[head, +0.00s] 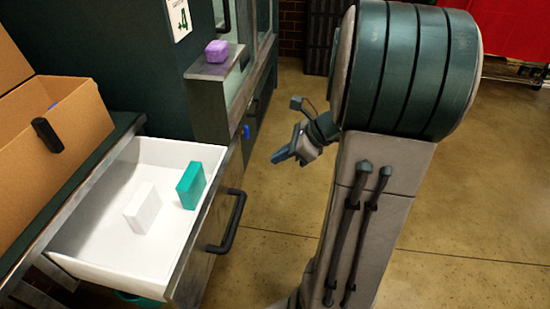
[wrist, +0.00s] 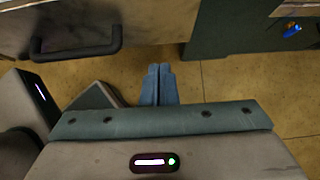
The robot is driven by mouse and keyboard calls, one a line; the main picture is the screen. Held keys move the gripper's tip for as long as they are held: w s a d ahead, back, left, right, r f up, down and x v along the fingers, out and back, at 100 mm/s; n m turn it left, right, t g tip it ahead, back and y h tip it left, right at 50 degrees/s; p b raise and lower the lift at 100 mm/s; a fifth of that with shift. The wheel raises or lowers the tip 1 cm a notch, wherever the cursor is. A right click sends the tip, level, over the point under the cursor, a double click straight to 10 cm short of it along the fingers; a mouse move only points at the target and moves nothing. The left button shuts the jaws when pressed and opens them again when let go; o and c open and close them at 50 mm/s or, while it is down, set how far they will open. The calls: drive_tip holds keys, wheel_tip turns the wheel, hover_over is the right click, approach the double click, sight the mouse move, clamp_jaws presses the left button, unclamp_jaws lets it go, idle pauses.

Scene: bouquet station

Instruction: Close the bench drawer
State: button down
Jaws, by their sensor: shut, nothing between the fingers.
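The bench drawer (head: 110,235) is pulled out at the left in the head view, its white inside showing. A white block (head: 142,208) and a teal block (head: 190,186) stand in it. Its dark bar handle (head: 230,222) is on the front panel, and the handle also shows at the upper left of the wrist view (wrist: 76,48). My gripper (head: 283,155) is in the air to the right of the drawer front, apart from the handle. Its fingers (wrist: 158,82) are together and empty in the wrist view.
An open cardboard box (head: 80,125) with a black object on its side stands on the bench at left. Open tan floor (head: 440,230) lies to the right. A red panel (head: 515,30) is at the far right.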

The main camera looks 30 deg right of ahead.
sight(236, 171)
drive_tip(key=shift+w+a+f+b, duration=0.5)
drive_tip(key=shift+w+a+f, duration=0.4)
drive_tip(key=shift+a, duration=0.35)
drive_tip(key=shift+w+a+f+b, duration=0.45)
drive_tip(key=shift+w+a+f, duration=0.4)
drive_tip(key=shift+a, duration=0.4)
drive_tip(key=shift+w+a+f+b, duration=0.5)
drive_tip(key=shift+w+a+f, duration=0.35)
drive_tip(key=shift+a, duration=0.4)
drive_tip(key=shift+w, duration=0.1)
